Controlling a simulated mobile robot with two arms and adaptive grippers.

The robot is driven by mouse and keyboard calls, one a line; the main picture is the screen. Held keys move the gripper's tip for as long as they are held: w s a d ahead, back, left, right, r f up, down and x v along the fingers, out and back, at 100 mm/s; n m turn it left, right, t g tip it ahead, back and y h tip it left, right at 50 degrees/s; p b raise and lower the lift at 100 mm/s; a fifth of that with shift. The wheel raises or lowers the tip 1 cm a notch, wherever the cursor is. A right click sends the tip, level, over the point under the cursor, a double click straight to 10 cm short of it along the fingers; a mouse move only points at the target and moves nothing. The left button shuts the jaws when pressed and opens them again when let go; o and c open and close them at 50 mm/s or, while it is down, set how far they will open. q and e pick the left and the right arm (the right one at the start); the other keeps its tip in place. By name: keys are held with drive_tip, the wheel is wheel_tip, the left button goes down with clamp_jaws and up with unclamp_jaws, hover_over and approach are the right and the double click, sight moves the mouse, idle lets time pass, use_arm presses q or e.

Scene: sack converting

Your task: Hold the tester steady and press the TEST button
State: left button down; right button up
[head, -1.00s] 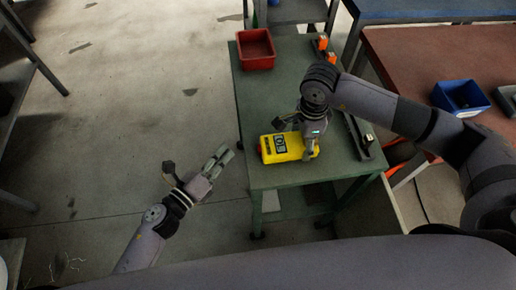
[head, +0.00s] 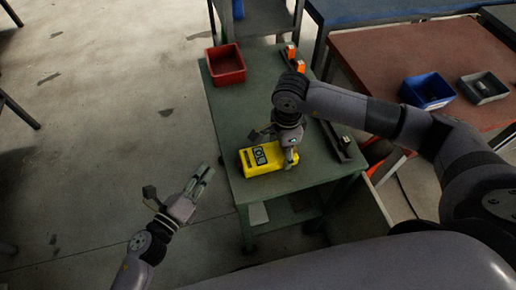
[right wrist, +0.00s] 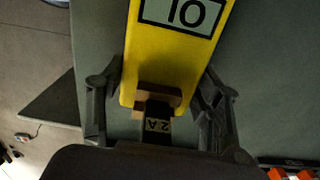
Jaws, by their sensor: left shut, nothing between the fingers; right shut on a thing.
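The yellow tester (head: 262,161) lies on the green table (head: 235,108) near its front edge. My left gripper (head: 204,172) is shut and empty, over the floor left of the table, apart from the tester. The TEST button cannot be made out.
A red bin (head: 226,66) stands at the table's back left. A dark rail (head: 338,141) lies along its right side, with orange pieces (head: 291,53) behind. A blue bin (head: 428,91) and a grey bin (head: 483,88) stand on the reddish table at right.

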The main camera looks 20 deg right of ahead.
idle(0.4)
drive_tip(key=o, duration=1.5)
wheel_tip(320, 180, up, 12)
